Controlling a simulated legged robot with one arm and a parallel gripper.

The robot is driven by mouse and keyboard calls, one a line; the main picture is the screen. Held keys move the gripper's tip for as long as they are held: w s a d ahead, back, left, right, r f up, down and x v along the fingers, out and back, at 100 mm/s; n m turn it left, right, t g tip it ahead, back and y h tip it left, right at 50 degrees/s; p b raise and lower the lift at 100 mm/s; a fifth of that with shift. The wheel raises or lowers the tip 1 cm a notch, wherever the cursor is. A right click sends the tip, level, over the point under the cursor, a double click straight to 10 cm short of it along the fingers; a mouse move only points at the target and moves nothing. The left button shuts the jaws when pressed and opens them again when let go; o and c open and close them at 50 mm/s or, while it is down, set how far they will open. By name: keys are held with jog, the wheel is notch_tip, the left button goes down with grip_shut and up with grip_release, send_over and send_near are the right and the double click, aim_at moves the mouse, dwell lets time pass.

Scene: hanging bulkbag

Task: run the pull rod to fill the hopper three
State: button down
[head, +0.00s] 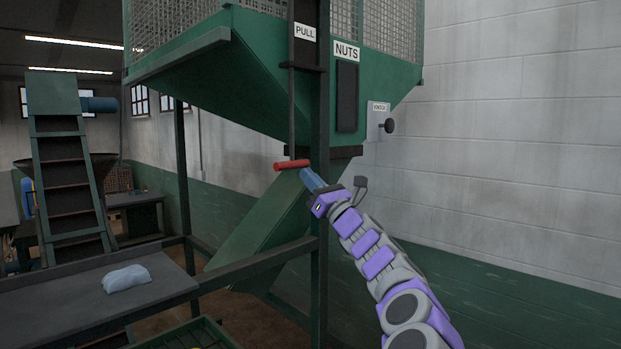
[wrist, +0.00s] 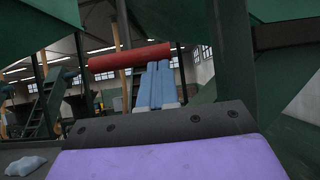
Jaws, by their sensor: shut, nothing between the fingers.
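A red handle (head: 292,164) hangs at the lower end of the thin dark pull rod (head: 291,110), below the PULL sign (head: 305,32) on the green hopper (head: 250,75). My gripper (head: 308,174) has blue fingers and reaches up from the lower right, its tips close to the handle's right end. In the wrist view the red handle (wrist: 130,60) lies across, just beyond the tips of the blue fingers (wrist: 158,85). The fingers are together with nothing between them. I cannot tell whether they touch the handle.
A green post (head: 319,250) stands right beside my gripper. A knob (head: 387,126) sits on a wall plate to the right. A dark table (head: 70,300) at lower left carries a pale blue cloth-like item (head: 126,278). A green sloping chute (head: 255,235) hangs below the hopper.

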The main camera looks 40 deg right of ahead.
jog(key=shift+r+p, duration=1.35)
jog(key=shift+r, duration=0.5)
jog(key=shift+s, duration=0.1)
jog(key=shift+f, duration=0.1)
jog(key=shift+f, duration=0.35)
jog(key=w+f+b+v, duration=0.1)
jog(key=b+v, duration=0.3)
jog(key=v, duration=0.8)
jog(key=shift+f, duration=0.75)
jog(key=shift+d, duration=0.2)
